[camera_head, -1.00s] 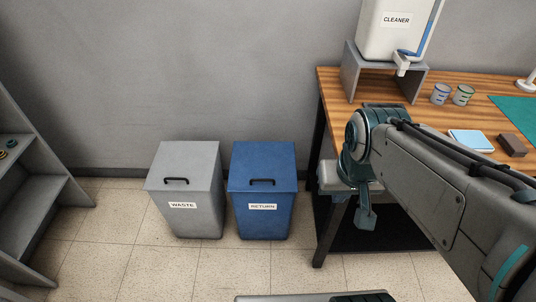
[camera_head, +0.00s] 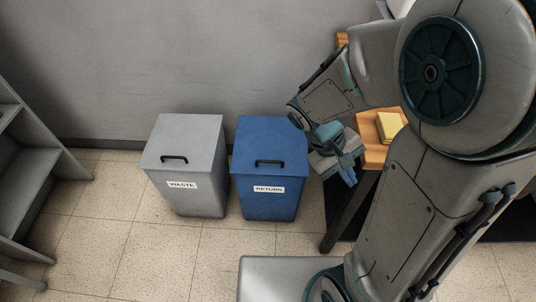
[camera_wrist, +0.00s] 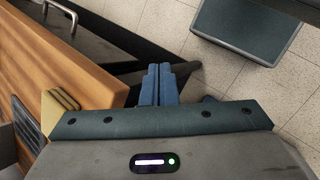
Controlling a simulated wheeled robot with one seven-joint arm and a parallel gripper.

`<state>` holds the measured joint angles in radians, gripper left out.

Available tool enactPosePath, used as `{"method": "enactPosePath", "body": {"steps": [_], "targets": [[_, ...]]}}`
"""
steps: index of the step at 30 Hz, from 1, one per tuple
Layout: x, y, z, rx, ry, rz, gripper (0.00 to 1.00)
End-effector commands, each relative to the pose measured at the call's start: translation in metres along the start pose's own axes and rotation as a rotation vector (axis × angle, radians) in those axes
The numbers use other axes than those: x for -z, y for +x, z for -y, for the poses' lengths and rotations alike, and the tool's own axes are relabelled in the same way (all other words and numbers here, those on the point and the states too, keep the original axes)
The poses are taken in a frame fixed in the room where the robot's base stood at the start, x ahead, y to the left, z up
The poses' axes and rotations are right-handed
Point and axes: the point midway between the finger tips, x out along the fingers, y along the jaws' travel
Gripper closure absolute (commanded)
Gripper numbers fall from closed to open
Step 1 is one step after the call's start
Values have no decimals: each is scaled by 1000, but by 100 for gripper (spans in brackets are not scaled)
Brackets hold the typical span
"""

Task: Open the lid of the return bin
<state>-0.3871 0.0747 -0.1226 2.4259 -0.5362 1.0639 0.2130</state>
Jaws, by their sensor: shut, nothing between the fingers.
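The return bin (camera_head: 268,205) is blue, with a white RETURN label on its front and a black handle (camera_head: 269,162) on its flat lid (camera_head: 268,145). The lid is closed. The bin stands on the floor to the right of the waste bin. My gripper (camera_head: 350,178) is to the right of the return bin, apart from it, beside the workbench corner. In the wrist view its blue fingers (camera_wrist: 158,85) are together and empty, pointing towards the floor. I cannot see the return bin's handle in the wrist view.
The grey waste bin (camera_head: 187,200), with its own black handle, stands close on the left. The wooden workbench (camera_head: 374,154) with a yellow stack (camera_head: 390,126) is right of my gripper. A grey shelf (camera_head: 25,185) stands far left. Tiled floor (camera_head: 160,260) in front of the bins is clear.

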Motion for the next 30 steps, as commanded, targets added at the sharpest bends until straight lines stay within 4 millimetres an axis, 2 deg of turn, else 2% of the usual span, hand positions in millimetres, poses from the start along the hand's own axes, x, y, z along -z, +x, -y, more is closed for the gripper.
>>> {"method": "enactPosePath", "body": {"steps": [1, 6, 11, 17, 23, 30], "targets": [[12, 18, 7, -67, -57, 46, 100], [43, 50, 12, -306, -217, 163, 100], [79, 74, 20, -557, -368, 239, 100], [131, 95, 41, -898, -555, 287, 100], [188, 112, 78, -1257, -743, 281, 100], [254, 137, 147, -1690, -978, 198, 100]]}}
